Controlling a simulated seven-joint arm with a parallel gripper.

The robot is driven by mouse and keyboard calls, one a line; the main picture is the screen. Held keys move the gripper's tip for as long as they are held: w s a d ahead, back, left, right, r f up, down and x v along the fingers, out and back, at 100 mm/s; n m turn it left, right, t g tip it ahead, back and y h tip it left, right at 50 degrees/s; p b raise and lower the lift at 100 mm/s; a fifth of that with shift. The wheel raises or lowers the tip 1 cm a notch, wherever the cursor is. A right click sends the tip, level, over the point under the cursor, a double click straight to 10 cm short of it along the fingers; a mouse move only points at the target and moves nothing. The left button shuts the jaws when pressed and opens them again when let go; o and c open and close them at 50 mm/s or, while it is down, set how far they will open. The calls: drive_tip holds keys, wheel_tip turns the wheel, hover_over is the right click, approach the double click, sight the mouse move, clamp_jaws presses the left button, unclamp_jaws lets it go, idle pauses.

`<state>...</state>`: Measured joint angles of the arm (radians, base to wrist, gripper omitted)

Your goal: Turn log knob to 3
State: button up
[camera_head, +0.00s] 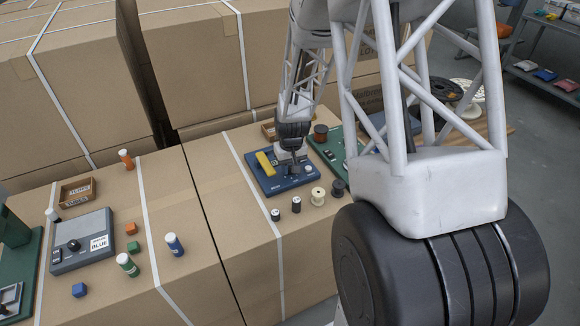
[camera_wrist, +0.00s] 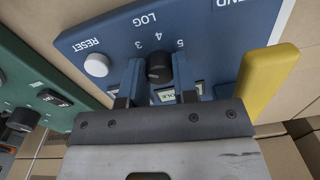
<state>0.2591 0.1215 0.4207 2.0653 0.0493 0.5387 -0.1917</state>
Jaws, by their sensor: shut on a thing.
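The blue panel (camera_head: 268,184) lies on a cardboard box in the head view. It fills the middle of the wrist view (camera_wrist: 112,42), its lettering upside down. The black LOG knob (camera_wrist: 159,68) stands on it, with printed numbers 3, 4 and 5 by its upper side. My gripper (camera_wrist: 158,76) is shut on the knob, one finger on each side. In the head view, my gripper (camera_head: 292,168) reaches down onto the panel and hides the knob. I cannot tell which number the knob points at.
A white RESET button (camera_wrist: 96,64) and a yellow bar (camera_wrist: 268,82) flank the knob. A small display sits partly hidden below it. A green panel (camera_wrist: 32,85) lies at left. Several spools (camera_head: 318,196) stand before the blue panel. Another console (camera_head: 82,240) stands at left.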

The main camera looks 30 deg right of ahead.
sight(290, 168)
drive_tip(key=m, duration=0.5)
idle(0.4)
drive_tip(key=o, duration=0.7)
drive_tip(key=shift+c, duration=0.2)
drive_tip(key=shift+r, duration=0.1)
drive_tip(key=shift+r, duration=3.85)
drive_tip(key=shift+s+r, duration=0.1)
